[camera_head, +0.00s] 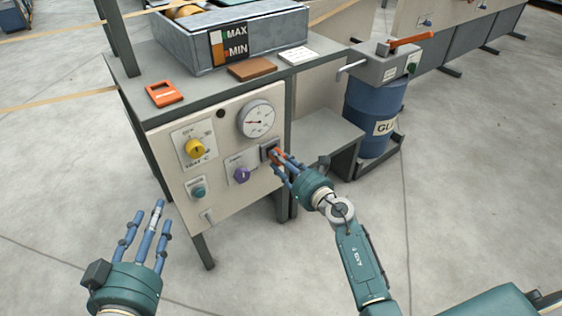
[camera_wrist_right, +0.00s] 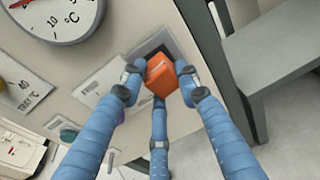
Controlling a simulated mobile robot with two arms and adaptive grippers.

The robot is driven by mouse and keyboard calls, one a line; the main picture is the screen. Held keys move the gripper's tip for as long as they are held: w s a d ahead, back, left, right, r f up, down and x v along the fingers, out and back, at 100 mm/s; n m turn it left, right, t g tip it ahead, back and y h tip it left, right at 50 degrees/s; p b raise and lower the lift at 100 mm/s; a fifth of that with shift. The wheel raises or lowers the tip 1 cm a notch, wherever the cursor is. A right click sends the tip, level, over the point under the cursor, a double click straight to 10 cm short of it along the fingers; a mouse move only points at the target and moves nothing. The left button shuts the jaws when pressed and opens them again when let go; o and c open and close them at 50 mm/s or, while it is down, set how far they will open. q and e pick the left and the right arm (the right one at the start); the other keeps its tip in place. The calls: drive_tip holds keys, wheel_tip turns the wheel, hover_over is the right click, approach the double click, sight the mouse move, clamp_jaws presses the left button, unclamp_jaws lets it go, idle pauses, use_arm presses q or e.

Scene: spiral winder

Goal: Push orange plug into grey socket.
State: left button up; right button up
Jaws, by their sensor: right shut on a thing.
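The orange plug (camera_wrist_right: 162,76) sits between the blue fingers of my right gripper (camera_wrist_right: 160,85), which is shut on it. In the head view, a small part of the orange plug (camera_head: 278,154) shows at the fingertips of my right gripper (camera_head: 281,160). The grey socket (camera_head: 269,148) is on the front panel, right behind the plug; its dark square frame also shows in the wrist view (camera_wrist_right: 171,43). The plug overlaps the socket in both views; how deep it sits is hidden. My left gripper (camera_head: 146,222) is open and empty, low at the left, away from the panel.
The panel (camera_head: 225,115) carries a round gauge (camera_head: 256,119), a yellow knob (camera_head: 194,148), a purple knob (camera_head: 241,175) and a teal button (camera_head: 198,191). A metal tank (camera_head: 240,40) stands on top. A blue drum (camera_head: 374,114) stands to the right. The floor in front is clear.

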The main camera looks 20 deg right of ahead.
use_arm(q)
drive_tip(key=shift+w+d+r, duration=0.1)
drive_tip(key=shift+r, duration=0.2)
drive_tip(key=shift+f, duration=0.15)
idle(0.5)
drive_tip(key=shift+a+f, duration=0.2)
drive_tip(key=shift+f, duration=0.15)
drive_tip(key=shift+d+r, duration=0.1)
drive_tip(key=shift+r, duration=0.05)
use_arm(e)
drive_tip(key=shift+w+a, duration=0.1)
drive_tip(key=shift+w, duration=0.35)
drive_tip(key=o, duration=1.3)
drive_tip(key=shift+c, duration=0.2)
